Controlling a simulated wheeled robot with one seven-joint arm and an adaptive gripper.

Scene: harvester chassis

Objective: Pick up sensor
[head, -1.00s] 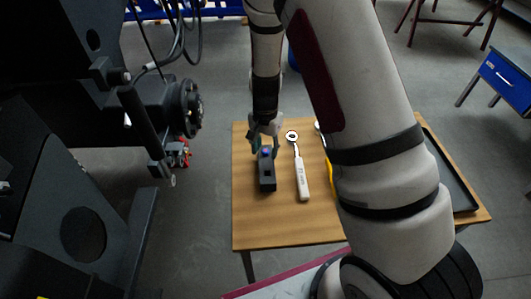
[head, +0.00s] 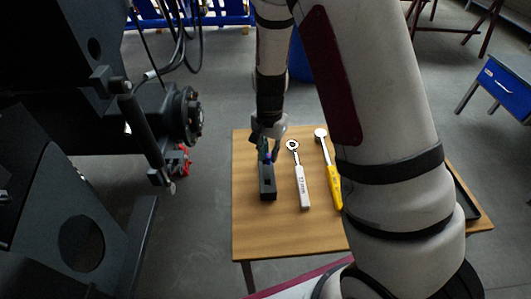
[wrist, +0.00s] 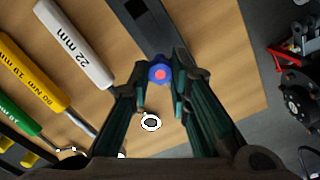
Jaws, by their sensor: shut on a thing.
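The sensor is a small blue-purple piece with a red centre (wrist: 160,72). It sits between the fingertips of my gripper (wrist: 161,82) in the wrist view. My gripper is shut on it. In the head view the sensor (head: 268,157) shows as a small blue spot below my gripper (head: 266,146), at the far end of a dark block (head: 267,184) on the wooden table. The block also shows in the wrist view (wrist: 147,25), just beyond the sensor. I cannot tell whether the sensor touches the block or is clear of it.
A white-handled ratchet (head: 303,186) marked 22 mm and a yellow-handled one (head: 334,187) lie right of the block on the table (head: 248,225). A green-handled tool (wrist: 18,118) lies further over. Dark chassis machinery (head: 150,115) stands left, across a floor gap.

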